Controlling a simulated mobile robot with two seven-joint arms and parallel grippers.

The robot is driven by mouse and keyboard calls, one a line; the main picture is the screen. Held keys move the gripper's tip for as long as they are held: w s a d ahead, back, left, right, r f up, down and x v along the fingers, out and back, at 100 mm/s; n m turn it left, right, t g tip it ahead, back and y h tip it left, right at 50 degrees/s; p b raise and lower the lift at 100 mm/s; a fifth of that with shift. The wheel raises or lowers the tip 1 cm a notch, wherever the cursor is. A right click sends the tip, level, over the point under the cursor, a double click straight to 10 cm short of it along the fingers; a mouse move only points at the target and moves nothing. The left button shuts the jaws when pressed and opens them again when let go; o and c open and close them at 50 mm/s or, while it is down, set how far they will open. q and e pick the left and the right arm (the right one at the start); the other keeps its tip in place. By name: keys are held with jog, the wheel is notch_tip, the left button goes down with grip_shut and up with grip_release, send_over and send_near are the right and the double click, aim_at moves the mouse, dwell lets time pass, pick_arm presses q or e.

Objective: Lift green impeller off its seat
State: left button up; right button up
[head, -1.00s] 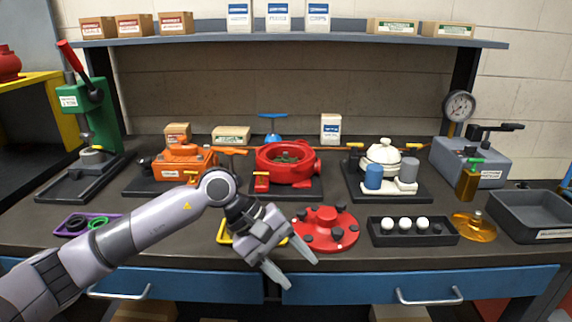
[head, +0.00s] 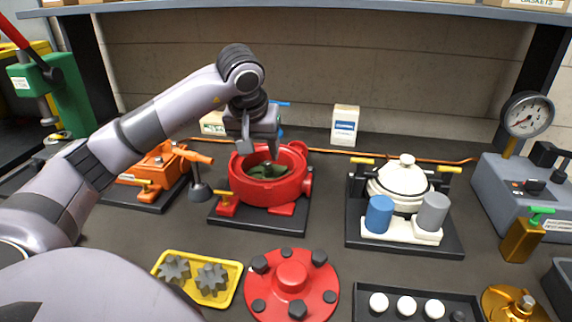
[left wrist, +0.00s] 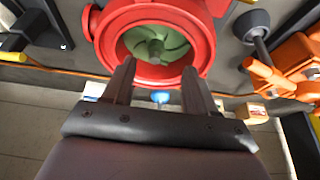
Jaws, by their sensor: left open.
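The green impeller (head: 268,171) sits inside the round red pump housing (head: 300,186), which stands on a black base plate. In the left wrist view the impeller (left wrist: 156,44) shows its curved vanes and centre hub inside the red ring (left wrist: 103,47). My left gripper (head: 260,153) points down over the housing, and it partly hides the impeller in the head view. In the left wrist view its two fingers (left wrist: 160,80) are apart with nothing between them, at the near side of the housing opening. My right gripper is not in view.
An orange unit (head: 160,165) stands left of the housing, with a dark funnel-shaped tool (head: 199,192) between. A cream-domed unit (head: 400,185) stands right. In front lie a yellow gear tray (head: 236,283) and a red cover (head: 262,300).

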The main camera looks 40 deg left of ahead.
aim_at(267, 162)
pick_arm(q)
jog(key=shift+w+f, duration=0.1)
jog(key=shift+w, duration=0.2)
jog(key=shift+x, duration=0.75)
jog(key=x, duration=0.2)
jog(key=p+x, duration=0.1)
jog(key=x, duration=0.2)
jog(key=shift+w+a, duration=0.1)
jog(key=shift+w, duration=0.35)
jog(key=shift+w, duration=0.1)
grip_shut()
